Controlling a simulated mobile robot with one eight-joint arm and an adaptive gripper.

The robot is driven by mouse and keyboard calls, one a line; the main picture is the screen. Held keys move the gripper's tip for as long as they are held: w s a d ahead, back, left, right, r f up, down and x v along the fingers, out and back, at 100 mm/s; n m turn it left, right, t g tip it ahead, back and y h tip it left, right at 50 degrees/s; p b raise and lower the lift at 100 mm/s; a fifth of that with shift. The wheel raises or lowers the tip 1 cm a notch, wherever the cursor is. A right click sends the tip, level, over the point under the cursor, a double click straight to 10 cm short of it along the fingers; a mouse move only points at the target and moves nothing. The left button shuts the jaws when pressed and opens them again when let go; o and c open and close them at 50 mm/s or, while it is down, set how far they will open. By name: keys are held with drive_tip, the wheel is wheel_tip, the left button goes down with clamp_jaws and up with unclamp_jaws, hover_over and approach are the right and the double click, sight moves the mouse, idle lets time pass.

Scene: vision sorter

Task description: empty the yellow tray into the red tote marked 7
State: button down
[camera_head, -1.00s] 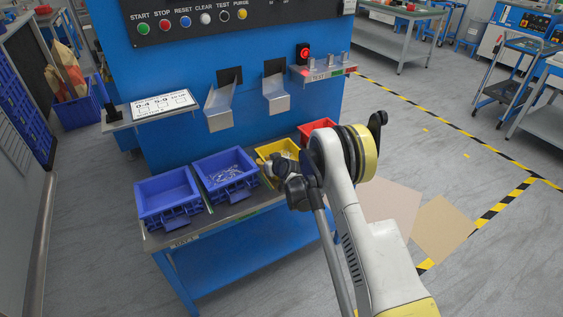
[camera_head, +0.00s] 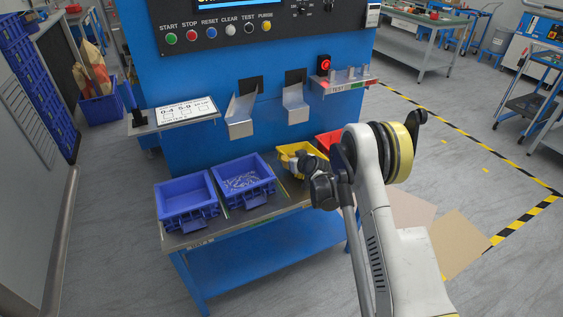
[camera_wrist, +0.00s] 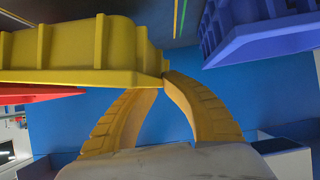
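The yellow tray (camera_head: 290,149) stands at the right part of the bench, between a blue tray and the red tote (camera_head: 327,140). My arm hides part of both. The yellow tray's ribbed outer wall fills the upper left of the wrist view (camera_wrist: 60,48), with a strip of the red tote below it (camera_wrist: 35,92). My gripper (camera_wrist: 163,82) has its curved yellow fingers drawn together at the tray's rim, one fingertip partly hidden behind it. They appear closed on that rim. The tray's contents and any 7 on the tote cannot be made out.
Two blue trays (camera_head: 186,201) and (camera_head: 245,180) stand left on the bench (camera_head: 215,229); the right one holds small pale parts. A blue machine with two metal chutes (camera_head: 241,118) rises behind. Tan sheets (camera_head: 455,240) lie on the floor at right.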

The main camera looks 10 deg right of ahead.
drive_tip(key=s+d+r+p, duration=0.1)
drive_tip(key=d+r+p, duration=0.3)
drive_tip(key=d+r, duration=0.3)
drive_tip(key=shift+s+d, duration=0.3)
drive_tip(key=shift+d, duration=0.6)
